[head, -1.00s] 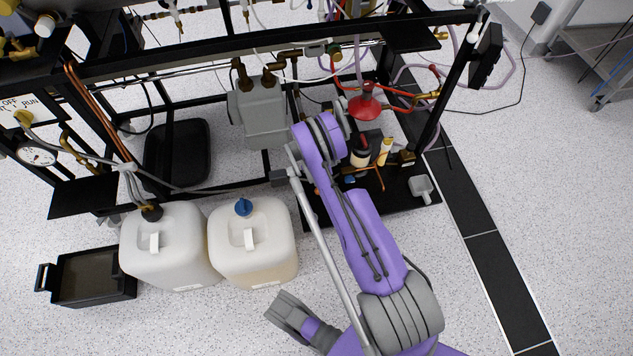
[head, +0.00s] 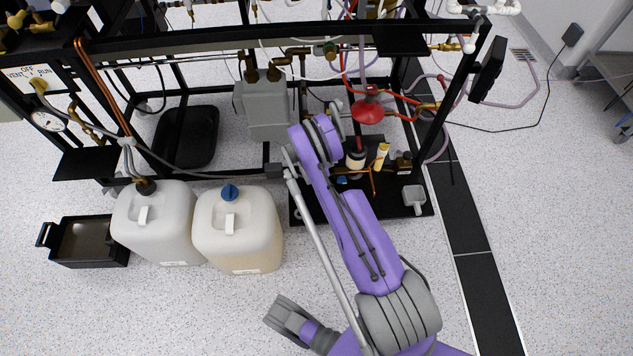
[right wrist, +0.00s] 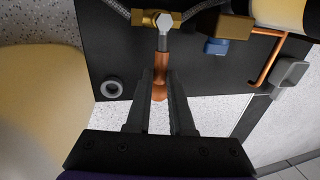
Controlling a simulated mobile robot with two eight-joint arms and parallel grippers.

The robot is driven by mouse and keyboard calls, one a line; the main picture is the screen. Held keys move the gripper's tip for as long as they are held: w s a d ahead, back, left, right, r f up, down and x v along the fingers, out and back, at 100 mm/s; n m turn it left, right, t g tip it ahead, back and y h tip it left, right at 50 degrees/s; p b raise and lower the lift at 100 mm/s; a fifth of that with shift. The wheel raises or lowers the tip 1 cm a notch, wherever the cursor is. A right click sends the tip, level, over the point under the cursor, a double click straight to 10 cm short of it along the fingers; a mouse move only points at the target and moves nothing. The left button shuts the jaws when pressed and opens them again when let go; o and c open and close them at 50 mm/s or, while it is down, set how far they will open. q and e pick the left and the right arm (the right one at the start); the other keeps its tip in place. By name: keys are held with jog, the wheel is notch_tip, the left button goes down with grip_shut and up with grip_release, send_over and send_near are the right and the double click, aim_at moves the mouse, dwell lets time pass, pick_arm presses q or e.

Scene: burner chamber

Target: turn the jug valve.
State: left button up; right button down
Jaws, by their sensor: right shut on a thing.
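In the right wrist view my right gripper (right wrist: 160,98) is shut on an upright copper-coloured stem (right wrist: 160,82). The stem hangs from a brass fitting (right wrist: 150,19) with a grey hexagonal head (right wrist: 166,21). In the head view the purple right arm hides this gripper and the fitting. A pale jug with a blue cap (head: 238,235) and a white jug with a black cap (head: 157,228) stand side by side left of my arm. I cannot tell whether the held stem is the jug valve. My left gripper cannot be made out.
A black base plate (head: 424,207) carries small bottles and a copper pipe behind my arm. A red funnel-shaped part (head: 367,110) sits above it. Black frame bars cross the rig. A black bin (head: 88,243) stands left of the jugs. The front floor is clear.

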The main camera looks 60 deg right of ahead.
pick_arm(q)
jog(key=shift+s+a, duration=0.1)
jog(key=shift+s, duration=0.2)
pick_arm(e)
jog(key=shift+s+d, duration=0.1)
jog(key=c, duration=0.8)
grip_release()
jog(key=shift+r, duration=0.1)
pick_arm(q)
jog(key=p+v, duration=0.2)
jog(key=v, duration=0.1)
jog(key=shift+w+p, duration=0.3)
pick_arm(e)
jog(key=r, duration=0.3)
jog(key=w+r, duration=0.1)
jog(key=r, duration=0.3)
jog(key=a+r, duration=0.1)
jog(key=r, duration=0.2)
jog(key=shift+w+a+r, duration=0.1)
jog(key=shift+w+r, duration=0.1)
jog(key=shift+w, duration=0.2)
